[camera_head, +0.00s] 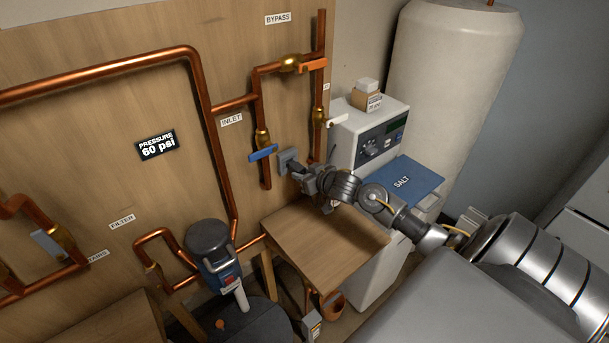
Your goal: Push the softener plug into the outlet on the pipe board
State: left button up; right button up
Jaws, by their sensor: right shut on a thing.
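The pipe board (90,75) is a wooden panel carrying copper pipes. A small grey outlet (286,158) is on it, just right of the blue-handled inlet valve. My right gripper (300,171) is shut on a small dark piece, which I take to be the softener plug (295,167), right at the outlet's front. Whether the plug is inside the outlet or only close to its face is too small to tell. The jaws hide part of it. My left gripper is not in view.
The blue inlet handle (263,152) and copper pipes are close left of my gripper. The white softener (370,140) with its blue SALT lid (404,181) and a tall tank (450,80) stand right. A bare wooden table (318,240) lies below.

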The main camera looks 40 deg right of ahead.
jog(key=shift+w+r, duration=0.1)
jog(key=shift+w, duration=0.95)
jog(key=o, duration=1.1)
jog(key=shift+w, duration=0.15)
jog(key=shift+s, duration=0.45)
jog(key=shift+b+v, duration=0.85)
jog(key=shift+v, duration=4.2)
jog(key=shift+w, duration=0.1)
